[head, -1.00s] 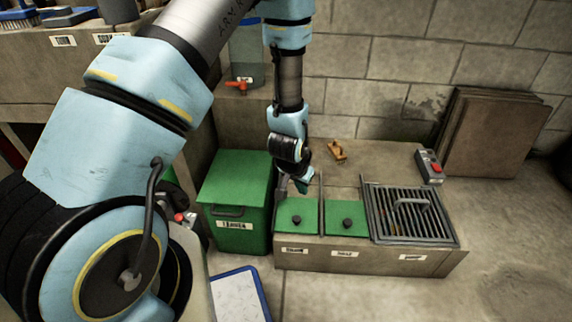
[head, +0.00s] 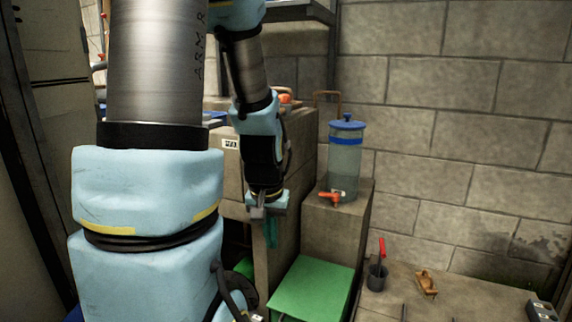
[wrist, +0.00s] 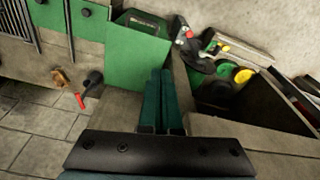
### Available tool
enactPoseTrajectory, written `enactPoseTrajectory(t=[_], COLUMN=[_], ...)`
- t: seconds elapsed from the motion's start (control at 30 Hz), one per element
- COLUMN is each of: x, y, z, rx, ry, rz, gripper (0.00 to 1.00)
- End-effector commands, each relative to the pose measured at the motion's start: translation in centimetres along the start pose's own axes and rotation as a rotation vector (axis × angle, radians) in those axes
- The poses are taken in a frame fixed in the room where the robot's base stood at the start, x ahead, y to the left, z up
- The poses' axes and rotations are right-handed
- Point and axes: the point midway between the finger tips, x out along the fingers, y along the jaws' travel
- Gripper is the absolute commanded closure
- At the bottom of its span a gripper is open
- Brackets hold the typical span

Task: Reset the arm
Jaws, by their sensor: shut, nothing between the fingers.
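My gripper (head: 270,232) hangs at the end of my arm near the middle of the head view. It is in front of the concrete counter, a little above and left of the green bin's lid (head: 312,288). In the wrist view its two teal fingers (wrist: 160,100) lie side by side, shut, with nothing held. The fingers point toward the green bin (wrist: 138,55), which also shows there.
A clear water dispenser (head: 345,160) with a blue lid and orange tap stands on a concrete block to the right. A dark cup with a red-handled tool (head: 377,272) and a wooden plane-like object (head: 427,283) sit on the low ledge. A block wall stands behind.

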Motion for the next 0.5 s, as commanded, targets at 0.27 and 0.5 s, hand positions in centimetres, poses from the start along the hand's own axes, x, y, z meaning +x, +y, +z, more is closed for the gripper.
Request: enactPoseTrajectory(t=[0.27, 0.5], x=[-5.5, -10.3], y=[-2.9, -2.9], z=[2.4, 1.6], rx=[-0.107, -0.105], ry=[-0.028, -0.028], rz=[-0.016, -0.016], gripper=[1.00, 1.00])
